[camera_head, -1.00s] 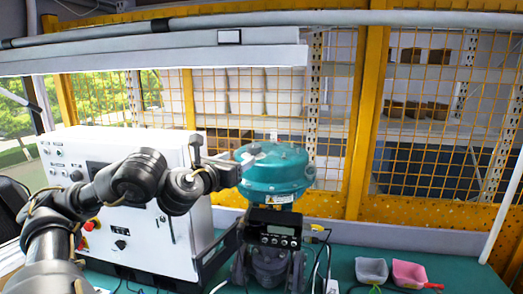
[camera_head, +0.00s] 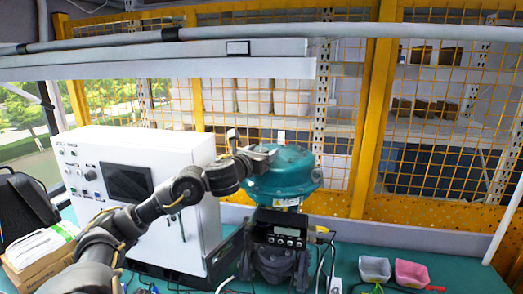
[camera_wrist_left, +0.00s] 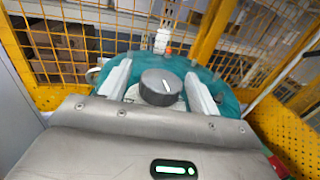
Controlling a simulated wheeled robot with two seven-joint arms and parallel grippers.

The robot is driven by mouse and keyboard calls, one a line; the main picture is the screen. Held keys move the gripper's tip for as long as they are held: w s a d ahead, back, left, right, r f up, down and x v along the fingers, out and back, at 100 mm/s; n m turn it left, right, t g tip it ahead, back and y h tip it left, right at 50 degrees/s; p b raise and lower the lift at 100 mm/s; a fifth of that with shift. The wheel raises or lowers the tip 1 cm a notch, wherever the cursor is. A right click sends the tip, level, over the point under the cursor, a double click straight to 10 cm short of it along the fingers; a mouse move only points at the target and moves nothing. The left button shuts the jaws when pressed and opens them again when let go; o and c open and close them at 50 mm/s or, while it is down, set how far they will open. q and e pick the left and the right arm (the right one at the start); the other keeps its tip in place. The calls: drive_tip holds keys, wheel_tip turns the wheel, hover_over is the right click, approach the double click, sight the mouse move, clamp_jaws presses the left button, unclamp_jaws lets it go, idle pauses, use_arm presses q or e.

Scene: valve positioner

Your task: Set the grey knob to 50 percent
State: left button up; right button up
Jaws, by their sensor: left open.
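The grey knob (camera_wrist_left: 158,92) shows in the left wrist view as a dark grey disc with a short, slightly tilted white mark on top. It sits on a pale base on the teal domed housing (camera_wrist_left: 228,98). My left gripper (camera_wrist_left: 158,72) is open, with one pale finger on each side of the knob. In the head view my left gripper (camera_head: 262,154) is at the upper left of the teal housing (camera_head: 292,180); the knob is not clearly visible there. My right gripper is not in view.
A black positioner box with a display (camera_head: 282,231) is below the teal housing. A white control cabinet (camera_head: 135,185) stands to the left. A grey scoop (camera_head: 374,270) and a pink scoop (camera_head: 411,273) lie on the green table at right. Yellow mesh fencing (camera_head: 345,130) stands behind.

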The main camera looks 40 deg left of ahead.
use_arm(q)
drive_tip(key=shift+w, duration=0.1)
drive_tip(key=c, duration=1)
drive_tip(key=shift+o, duration=0.2)
drive_tip(key=shift+a+f+m+t+h+b, duration=0.1)
drive_tip(key=shift+m+t+h+b, duration=0.05)
drive_tip(key=shift+m+h+b, duration=0.6)
drive_tip(key=shift+f+m+t+h+b, duration=0.15)
drive_tip(key=shift+m+h+b, duration=0.25)
drive_tip(key=shift+h, duration=0.55)
drive_tip(key=m+h+b, duration=0.2)
drive_tip(key=h, duration=0.1)
drive_tip(key=shift+r+h, duration=0.1)
drive_tip(key=shift+h, duration=0.2)
drive_tip(key=shift+r+m+h+b, duration=0.1)
drive_tip(key=shift+m+h+b, duration=0.4)
drive_tip(key=shift+m+h, duration=0.4)
drive_tip(key=shift+r+m+g+h, duration=0.1)
drive_tip(key=shift+m+g+h, duration=0.6)
drive_tip(key=shift+h, duration=0.9)
